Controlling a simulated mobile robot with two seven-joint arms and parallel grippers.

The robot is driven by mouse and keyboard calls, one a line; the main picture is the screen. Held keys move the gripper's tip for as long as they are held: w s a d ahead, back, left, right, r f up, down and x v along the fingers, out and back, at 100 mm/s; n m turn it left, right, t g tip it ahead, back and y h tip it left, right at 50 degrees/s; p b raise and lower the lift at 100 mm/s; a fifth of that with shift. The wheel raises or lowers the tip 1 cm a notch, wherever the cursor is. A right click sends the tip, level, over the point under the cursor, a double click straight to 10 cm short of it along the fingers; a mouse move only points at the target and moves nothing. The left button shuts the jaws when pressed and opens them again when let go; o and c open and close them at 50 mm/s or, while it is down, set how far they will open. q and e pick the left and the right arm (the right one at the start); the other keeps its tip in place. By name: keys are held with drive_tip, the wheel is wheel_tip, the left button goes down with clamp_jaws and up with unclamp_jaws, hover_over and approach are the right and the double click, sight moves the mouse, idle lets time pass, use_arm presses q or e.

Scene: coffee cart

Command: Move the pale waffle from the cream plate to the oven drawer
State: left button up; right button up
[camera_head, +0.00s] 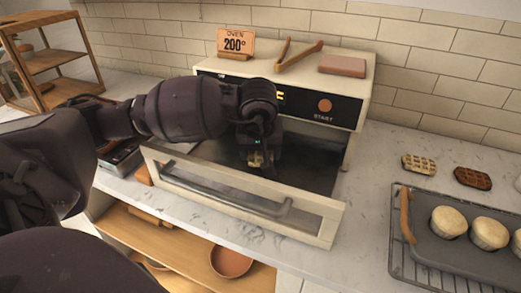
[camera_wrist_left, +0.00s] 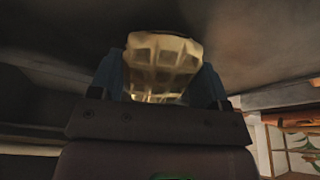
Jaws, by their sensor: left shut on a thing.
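The pale waffle (camera_wrist_left: 160,65) shows in the left wrist view, held between the fingers of my left gripper (camera_wrist_left: 160,85). In the head view my left gripper (camera_head: 258,158) reaches down into the oven drawer (camera_head: 205,170), which is pulled open below the oven (camera_head: 360,95). The waffle is hidden or too dark to make out in the head view. I cannot tell whether it touches the drawer floor. The cream plate is not in view. My right gripper is not in view.
A waffle (camera_head: 419,164) and a darker waffle (camera_head: 473,178) lie on the right counter. A tray (camera_head: 440,268) with round pastries stands in front of them. Tongs (camera_head: 298,56), a sign (camera_head: 235,44) and a brown block (camera_head: 343,65) sit on the oven top. A wooden rack (camera_head: 50,60) stands at left.

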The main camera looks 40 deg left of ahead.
sight(259, 162)
use_arm(q)
drive_tip(key=shift+f, duration=0.35)
drive_tip(key=o, duration=1.1)
drive_tip(key=shift+r, duration=0.1)
drive_tip(key=shift+o, duration=0.2)
drive_tip(key=shift+r, duration=0.35)
drive_tip(key=p+v, duration=0.1)
drive_tip(key=v, duration=1.1)
drive_tip(key=shift+p, duration=0.3)
